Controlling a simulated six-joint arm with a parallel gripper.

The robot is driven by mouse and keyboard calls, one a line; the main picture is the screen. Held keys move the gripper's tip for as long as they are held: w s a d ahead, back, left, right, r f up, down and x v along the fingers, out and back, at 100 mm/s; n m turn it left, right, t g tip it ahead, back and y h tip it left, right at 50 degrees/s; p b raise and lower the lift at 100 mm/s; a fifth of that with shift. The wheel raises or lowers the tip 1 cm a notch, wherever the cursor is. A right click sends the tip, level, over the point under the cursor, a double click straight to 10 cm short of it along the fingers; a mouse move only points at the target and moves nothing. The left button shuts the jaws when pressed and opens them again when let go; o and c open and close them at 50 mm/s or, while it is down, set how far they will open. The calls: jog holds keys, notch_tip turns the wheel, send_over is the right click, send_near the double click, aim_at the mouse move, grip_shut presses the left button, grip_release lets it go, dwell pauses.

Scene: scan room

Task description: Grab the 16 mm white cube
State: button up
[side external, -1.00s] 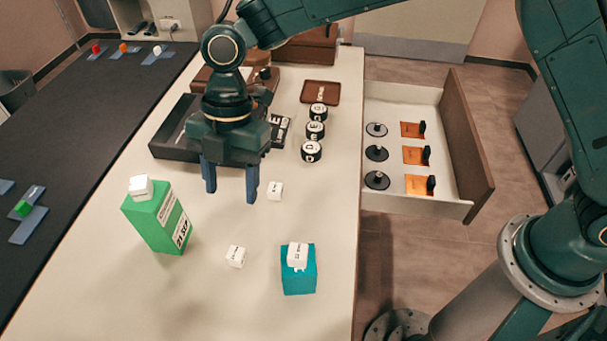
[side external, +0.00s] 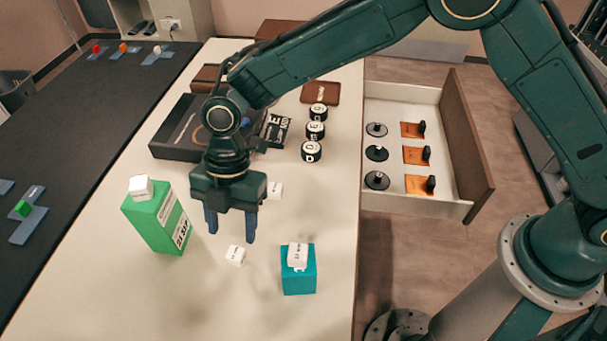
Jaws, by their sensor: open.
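Several white cubes are in view, and their printed labels are too small to read, so I cannot tell which is 16 mm. One white cube (side external: 235,255) lies on the table in front of my gripper. A third (side external: 140,188) sits on top of the green box, and a further one (side external: 297,255) sits on the teal block. My gripper (side external: 231,238) is open and empty, pointing down, with its fingertips just above and behind the front table cube in the picture.
The green box (side external: 160,222) stands left of my gripper and the teal block (side external: 299,280) front right. Black labelled cylinders (side external: 316,130) and a dark case (side external: 178,135) are behind. An open drawer (side external: 410,190) is at right. The front of the table (side external: 215,310) is clear.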

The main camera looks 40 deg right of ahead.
aim_at(235, 252)
jog(key=shift+s+a+f, duration=0.1)
jog(key=shift+f, duration=0.35)
jog(key=shift+x, duration=2.6)
jog(key=c, duration=1)
jog(key=shift+r, duration=0.1)
jog(key=shift+c, duration=0.2)
notch_tip(235, 252, up, 20)
